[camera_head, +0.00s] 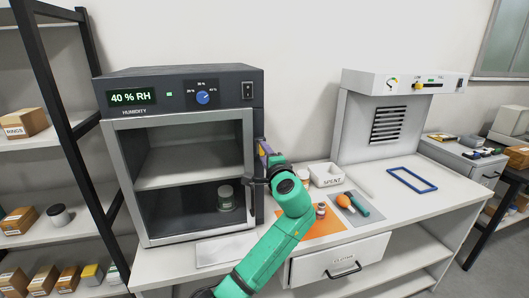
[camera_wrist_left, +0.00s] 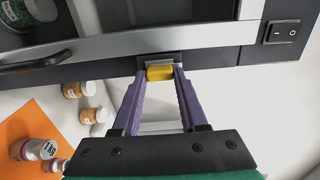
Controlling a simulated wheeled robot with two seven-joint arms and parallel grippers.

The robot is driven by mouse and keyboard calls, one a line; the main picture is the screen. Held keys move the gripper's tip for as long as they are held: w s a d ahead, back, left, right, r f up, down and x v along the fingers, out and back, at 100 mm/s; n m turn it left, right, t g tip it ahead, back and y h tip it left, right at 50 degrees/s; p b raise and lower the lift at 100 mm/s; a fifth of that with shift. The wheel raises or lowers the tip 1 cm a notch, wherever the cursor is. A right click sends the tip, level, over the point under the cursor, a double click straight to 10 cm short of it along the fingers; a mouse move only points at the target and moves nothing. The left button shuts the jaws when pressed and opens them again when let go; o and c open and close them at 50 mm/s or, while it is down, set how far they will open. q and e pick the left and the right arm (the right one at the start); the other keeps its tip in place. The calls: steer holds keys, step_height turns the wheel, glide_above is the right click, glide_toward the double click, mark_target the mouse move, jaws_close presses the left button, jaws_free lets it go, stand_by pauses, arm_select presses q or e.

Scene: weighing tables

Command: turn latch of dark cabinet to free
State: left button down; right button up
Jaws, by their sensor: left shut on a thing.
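The dark cabinet (camera_head: 180,74) stands on the white table, with a 40 % RH display and a blue knob on its front. Its glass front looks closed, and a jar (camera_head: 225,198) stands inside. My left gripper (camera_head: 264,148) is at the cabinet's right front edge. In the left wrist view its purple fingers (camera_wrist_left: 160,70) are shut on the yellow latch (camera_wrist_left: 160,73) at the cabinet's edge. The latch is hidden behind the gripper in the head view. My right gripper is not in view.
A dark door handle (camera_wrist_left: 36,61) is close to my left gripper. An orange mat (camera_head: 321,225) with small bottles and a white SPENT bin (camera_head: 326,174) are to the right. A shelf rack (camera_head: 62,100) stands at the left. A grey hood (camera_head: 390,120) stands farther right.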

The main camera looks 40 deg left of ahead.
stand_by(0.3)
arm_select(q)
steer(key=shift+c, duration=2.2)
jaws_free()
steer(key=shift+d, duration=0.1)
steer(key=b+v, duration=0.4)
steer(key=v, duration=1)
steer(key=shift+d, duration=0.2)
steer(key=shift+s, duration=0.15)
